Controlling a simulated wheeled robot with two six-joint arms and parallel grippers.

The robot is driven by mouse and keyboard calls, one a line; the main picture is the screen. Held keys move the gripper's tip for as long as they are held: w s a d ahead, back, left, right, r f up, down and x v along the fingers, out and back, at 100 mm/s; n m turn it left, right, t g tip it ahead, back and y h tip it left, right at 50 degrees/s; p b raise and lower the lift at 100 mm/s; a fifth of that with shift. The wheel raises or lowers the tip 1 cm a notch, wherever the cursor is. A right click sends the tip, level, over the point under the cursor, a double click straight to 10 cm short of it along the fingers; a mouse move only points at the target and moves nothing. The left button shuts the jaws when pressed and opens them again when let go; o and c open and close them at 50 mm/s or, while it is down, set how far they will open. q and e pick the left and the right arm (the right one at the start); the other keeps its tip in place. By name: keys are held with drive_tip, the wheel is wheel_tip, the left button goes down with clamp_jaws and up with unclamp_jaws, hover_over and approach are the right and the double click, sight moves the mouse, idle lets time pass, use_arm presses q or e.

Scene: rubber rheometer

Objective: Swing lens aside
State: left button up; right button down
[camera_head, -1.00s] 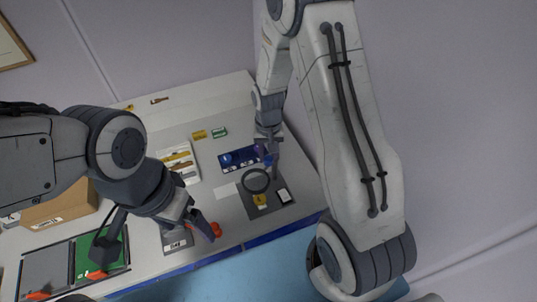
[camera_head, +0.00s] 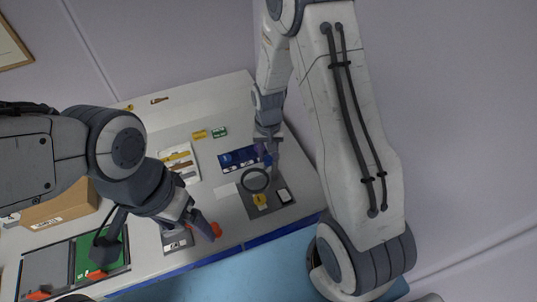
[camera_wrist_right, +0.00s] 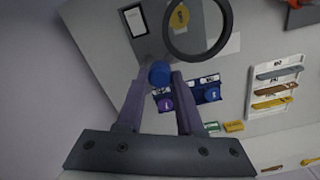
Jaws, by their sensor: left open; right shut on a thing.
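The lens is a dark round ring (camera_head: 244,182) above a grey base plate (camera_head: 271,205) at the right of the table. It also shows large at the top of the right wrist view (camera_wrist_right: 196,57). A blue knob (camera_wrist_right: 159,72) sits beside the ring. My right gripper (camera_head: 272,166) is shut on this knob, with its fingertips at either side of it in the right wrist view. The join between knob and ring is not clear. My left gripper (camera_head: 207,227) is open at the front of the table, close to a red-orange part (camera_head: 216,230) and away from the lens.
A yellow tag (camera_head: 259,199) and a white label (camera_head: 284,195) lie on the plate. A blue rack (camera_head: 238,158) stands just behind. A white tray (camera_head: 192,178) of bars, a cardboard box (camera_head: 60,207) and a green mat (camera_head: 86,262) are further left.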

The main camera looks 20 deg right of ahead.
drive_tip(key=shift+w, duration=0.1)
drive_tip(key=shift+w+d+m+b, duration=0.1)
drive_tip(key=shift+w+m+b, duration=0.55)
drive_tip(key=shift+m, duration=2)
drive_tip(key=shift+w+d+m+b, duration=0.1)
drive_tip(key=shift+w+m+b, duration=0.2)
drive_tip(key=shift+w+m, duration=1.6)
drive_tip(key=shift+w+d+m+b, duration=0.1)
drive_tip(key=shift+m+b, duration=0.35)
drive_tip(key=shift+m, duration=3)
drive_tip(key=c, duration=0.5)
unclamp_jaws()
drive_tip(key=shift+s, duration=0.1)
drive_tip(key=shift+c, duration=0.2)
drive_tip(key=shift+r, duration=0.1)
